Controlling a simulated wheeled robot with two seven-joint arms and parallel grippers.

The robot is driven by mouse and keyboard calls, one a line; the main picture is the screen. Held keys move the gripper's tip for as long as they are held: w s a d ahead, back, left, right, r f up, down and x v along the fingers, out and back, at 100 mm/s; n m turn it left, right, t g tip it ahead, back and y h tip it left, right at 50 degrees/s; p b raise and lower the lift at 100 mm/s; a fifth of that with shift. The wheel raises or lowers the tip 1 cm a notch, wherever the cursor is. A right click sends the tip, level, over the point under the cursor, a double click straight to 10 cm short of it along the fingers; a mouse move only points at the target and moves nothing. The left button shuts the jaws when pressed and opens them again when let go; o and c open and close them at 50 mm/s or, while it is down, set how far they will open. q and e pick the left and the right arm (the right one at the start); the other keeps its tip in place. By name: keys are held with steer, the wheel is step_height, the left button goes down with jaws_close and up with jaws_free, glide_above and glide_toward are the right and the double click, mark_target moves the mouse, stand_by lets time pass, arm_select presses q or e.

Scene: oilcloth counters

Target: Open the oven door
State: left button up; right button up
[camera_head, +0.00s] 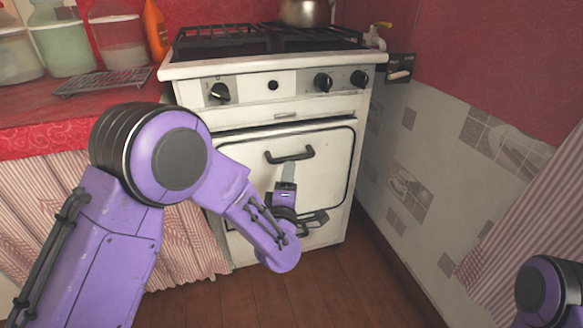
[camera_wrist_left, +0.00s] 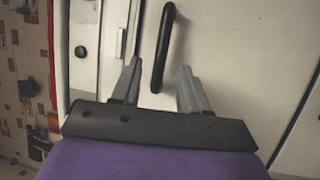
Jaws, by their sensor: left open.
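The white oven door (camera_head: 328,172) is closed in the front of the stove, with a black bar handle (camera_head: 290,155) across its upper part. My left gripper (camera_head: 288,172) is in front of the door, just below the handle in the head view. In the left wrist view the handle (camera_wrist_left: 164,45) runs up the picture, and its lower end shows between the two grey fingers of my left gripper (camera_wrist_left: 158,84). The fingers are apart and not closed on it. I cannot tell how far they are from the door. My right gripper is out of view.
The stove top holds black grates and a metal pot (camera_head: 303,12). Knobs (camera_head: 219,93) line the panel above the door. A red-covered counter (camera_head: 60,112) with jars stands left. A tiled wall (camera_head: 425,165) is close on the right. The wooden floor (camera_head: 330,290) in front is clear.

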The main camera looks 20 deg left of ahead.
mark_target(292, 159)
arm_select(q)
steer(key=b+x, duration=0.1)
steer(key=x, duration=0.6)
steer(key=shift+w+a, duration=0.1)
steer(key=shift+w, duration=0.05)
steer(key=shift+f, duration=0.1)
jaws_close()
